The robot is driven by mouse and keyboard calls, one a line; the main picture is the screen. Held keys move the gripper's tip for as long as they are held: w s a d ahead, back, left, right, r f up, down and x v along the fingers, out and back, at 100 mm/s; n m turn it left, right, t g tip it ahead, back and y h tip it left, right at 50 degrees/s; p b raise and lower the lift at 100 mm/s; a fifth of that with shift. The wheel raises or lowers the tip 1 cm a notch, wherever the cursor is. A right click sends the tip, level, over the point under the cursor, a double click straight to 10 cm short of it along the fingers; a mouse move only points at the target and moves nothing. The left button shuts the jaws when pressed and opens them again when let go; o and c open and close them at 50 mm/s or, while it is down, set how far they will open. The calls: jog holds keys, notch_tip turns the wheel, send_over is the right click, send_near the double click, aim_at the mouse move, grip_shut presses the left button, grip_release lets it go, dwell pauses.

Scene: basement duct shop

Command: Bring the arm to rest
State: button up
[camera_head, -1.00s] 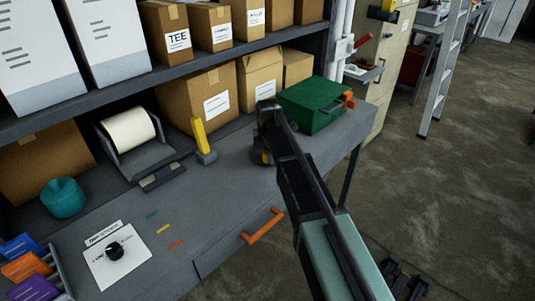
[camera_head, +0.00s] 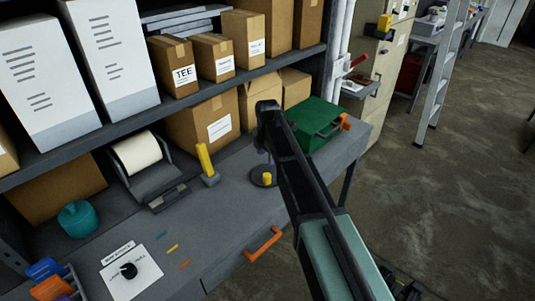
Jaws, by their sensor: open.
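My arm (camera_head: 300,185) rises from the lower right of the head view to a dark joint (camera_head: 268,106) above the bench. The jaws are not visible; the end of the arm seems hidden behind its own links. Just left of the arm, a dark round base with a yellow piece (camera_head: 267,179) stands on the grey workbench (camera_head: 225,205). I cannot tell whether the arm touches it.
A green case (camera_head: 310,122) lies right of the arm, near the bench's right end. A yellow upright tool (camera_head: 206,162), paper roll (camera_head: 137,152) and teal container (camera_head: 78,218) stand left. Boxes fill the shelf (camera_head: 185,105) above. The floor (camera_head: 440,200) at right is open.

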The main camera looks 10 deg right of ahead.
jog(key=shift+f, duration=0.1)
jog(key=s+d+f+m+b, duration=0.1)
jog(key=s+d+m+b, duration=0.1)
jog(key=s+m, duration=1)
jog(key=s+d+f+m+b, duration=0.1)
jog(key=s+d+f+m, duration=0.1)
jog(key=s+m, duration=0.9)
jog(key=s+d, duration=0.1)
jog(key=s, duration=0.3)
jog(key=shift+s+f+m+b, duration=0.3)
jog(key=shift+s+m+b, duration=0.05)
jog(key=shift+s+m, duration=0.05)
jog(key=shift+a, duration=0.1)
